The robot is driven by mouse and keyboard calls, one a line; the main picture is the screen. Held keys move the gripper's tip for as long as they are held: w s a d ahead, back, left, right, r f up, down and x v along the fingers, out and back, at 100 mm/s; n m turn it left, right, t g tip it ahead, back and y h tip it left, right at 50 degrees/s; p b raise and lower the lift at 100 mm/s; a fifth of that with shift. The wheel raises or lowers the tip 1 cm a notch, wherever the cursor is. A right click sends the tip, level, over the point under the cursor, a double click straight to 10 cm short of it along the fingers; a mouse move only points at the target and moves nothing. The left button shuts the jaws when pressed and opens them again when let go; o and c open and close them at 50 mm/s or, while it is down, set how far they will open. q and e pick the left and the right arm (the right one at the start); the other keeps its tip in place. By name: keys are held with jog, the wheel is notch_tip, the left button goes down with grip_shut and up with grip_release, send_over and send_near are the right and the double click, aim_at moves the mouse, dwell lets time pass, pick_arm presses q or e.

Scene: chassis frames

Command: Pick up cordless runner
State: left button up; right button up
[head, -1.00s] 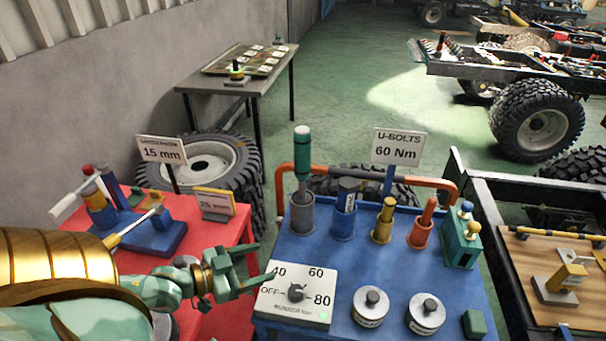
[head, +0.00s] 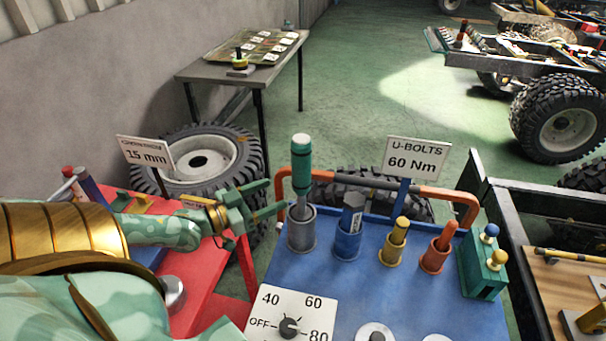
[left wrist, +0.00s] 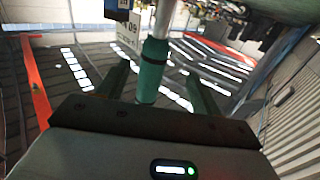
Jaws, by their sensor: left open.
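A tool with a green grip (head: 301,165), which looks like the cordless runner, stands upright in a grey cup (head: 301,231) at the back left of the blue table. My left gripper (head: 277,197) is open just left of the tool, its fingers pointing right toward the grip. In the left wrist view the green grip (left wrist: 152,70) shows between the two open fingers, near their tips. Whether the fingers touch it I cannot tell. My right gripper is not in view.
The blue table (head: 290,270) also holds a blue cup (head: 348,242), a yellow cup (head: 392,252), an orange cup (head: 435,258) and a dial box (head: 288,312). An orange bar (head: 430,191) runs behind the cups. Signs stand at the back.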

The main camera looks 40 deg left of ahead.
aim_at(308, 184)
pick_arm(q)
jog(key=x, duration=0.2)
jog(key=b+x, duration=0.1)
jog(key=x, duration=0.2)
jog(key=shift+w+f, duration=0.15)
jog(key=shift+f, duration=0.05)
jog(key=x, duration=0.2)
jog(key=b+x, duration=0.2)
jog(key=x, duration=0.1)
jog(key=shift+w+d+f, duration=0.2)
jog(key=shift+d+f, duration=0.2)
jog(key=shift+d, duration=0.05)
jog(key=shift+r, duration=0.1)
grip_shut()
